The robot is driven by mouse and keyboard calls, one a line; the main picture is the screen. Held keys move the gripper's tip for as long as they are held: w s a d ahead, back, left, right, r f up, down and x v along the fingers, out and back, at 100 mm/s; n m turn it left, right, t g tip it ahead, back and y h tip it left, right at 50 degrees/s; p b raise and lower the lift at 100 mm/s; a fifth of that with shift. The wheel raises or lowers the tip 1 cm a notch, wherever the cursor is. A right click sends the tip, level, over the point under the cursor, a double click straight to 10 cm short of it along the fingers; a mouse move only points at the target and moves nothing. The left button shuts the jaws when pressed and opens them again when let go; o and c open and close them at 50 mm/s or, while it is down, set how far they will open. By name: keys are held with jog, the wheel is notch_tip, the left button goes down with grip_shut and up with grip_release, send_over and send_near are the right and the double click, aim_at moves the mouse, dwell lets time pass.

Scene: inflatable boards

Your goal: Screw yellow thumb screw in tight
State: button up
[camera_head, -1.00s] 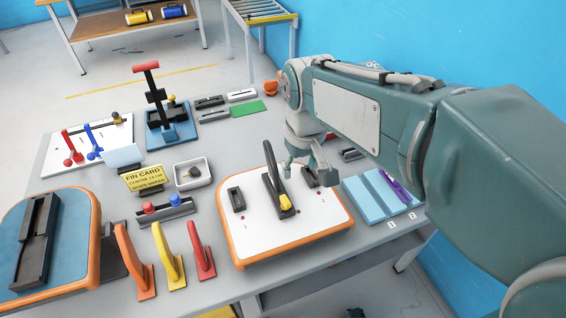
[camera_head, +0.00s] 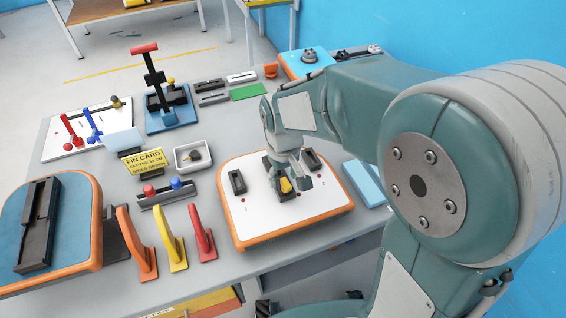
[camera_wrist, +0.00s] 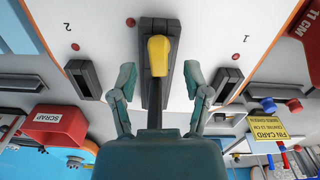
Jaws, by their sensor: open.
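The yellow thumb screw (camera_head: 285,185) sits at the front end of the dark middle fin box on the white, orange-edged board (camera_head: 262,228). In the wrist view the yellow thumb screw (camera_wrist: 159,50) shows large, at the end of the dark middle box (camera_wrist: 147,95). My gripper (camera_wrist: 159,80) is open, one finger on each side of the middle box, its tips just short of the screw's head in the picture. Contact is not visible. In the head view my gripper (camera_head: 288,178) is over the board's middle and hides the middle fin.
Dark side boxes (camera_head: 237,181) and (camera_head: 312,159) flank the middle one. Orange, yellow and red fins (camera_head: 201,235) stand at the front left. A fin card sign (camera_head: 144,160) and a white tray (camera_head: 193,155) stand behind. A light blue block (camera_head: 364,184) lies to the right.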

jog(key=shift+f, duration=0.5)
jog(key=shift+c, duration=0.3)
grip_shut()
grip_release()
jog(key=shift+r, duration=0.1)
